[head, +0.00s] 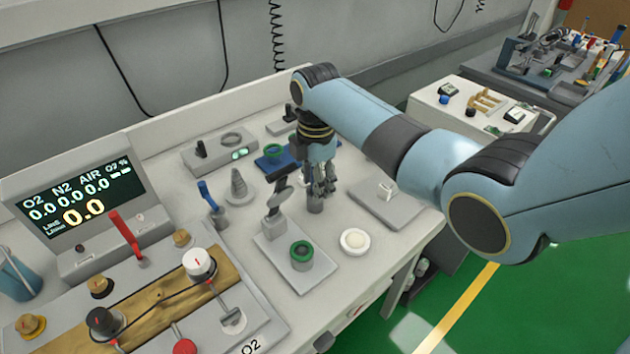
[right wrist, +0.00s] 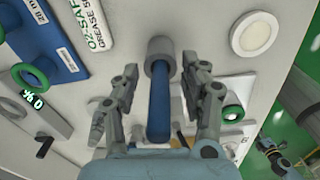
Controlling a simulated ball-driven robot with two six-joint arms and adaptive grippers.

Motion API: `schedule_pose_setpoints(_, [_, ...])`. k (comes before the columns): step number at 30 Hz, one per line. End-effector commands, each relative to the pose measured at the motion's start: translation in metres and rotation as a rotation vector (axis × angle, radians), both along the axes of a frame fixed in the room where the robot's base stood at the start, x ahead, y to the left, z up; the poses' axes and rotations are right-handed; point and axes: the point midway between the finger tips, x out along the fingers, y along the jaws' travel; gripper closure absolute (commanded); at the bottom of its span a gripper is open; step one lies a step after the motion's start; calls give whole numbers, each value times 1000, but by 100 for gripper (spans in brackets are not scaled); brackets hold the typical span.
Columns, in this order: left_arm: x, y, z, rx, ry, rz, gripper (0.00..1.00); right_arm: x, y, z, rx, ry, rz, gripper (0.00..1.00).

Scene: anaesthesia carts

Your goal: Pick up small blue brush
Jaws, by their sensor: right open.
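A blue brush handle (right wrist: 159,105) stands in a small grey cylindrical holder (right wrist: 160,50) in the right wrist view, pointing toward the camera. My right gripper (right wrist: 160,72) is open, with one finger on each side of the handle and gaps showing on both sides. In the head view my right gripper (head: 322,182) points down over the grey holder (head: 316,204); the handle there is hidden by the gripper. Another blue handle (head: 207,194) leans in a grey holder further left. My left gripper is not seen in the head view.
A green ring on a stand (head: 302,252) and a white round disc (head: 355,241) are close in front. A blue plate with a green ring (head: 272,158) lies behind. A grey plate (head: 388,200) is to the right, near the cart edge. A display (head: 80,200) stands at left.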

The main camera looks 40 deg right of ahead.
Motion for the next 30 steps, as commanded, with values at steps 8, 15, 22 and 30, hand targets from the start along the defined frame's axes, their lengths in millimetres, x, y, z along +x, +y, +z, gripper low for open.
schedule_pose_setpoints(8, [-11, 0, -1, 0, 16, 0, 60, 0, 0, 0, 0, 0, 0, 84])
schedule_pose_setpoints(15, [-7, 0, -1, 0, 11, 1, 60, 0, 0, 0, 0, 0, 0, 100])
schedule_pose_setpoints(22, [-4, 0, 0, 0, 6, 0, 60, 1, 0, 8, 0, -3, 0, 100])
schedule_pose_setpoints(30, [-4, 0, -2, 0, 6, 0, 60, 2, 0, 61, 0, -6, 0, 100])
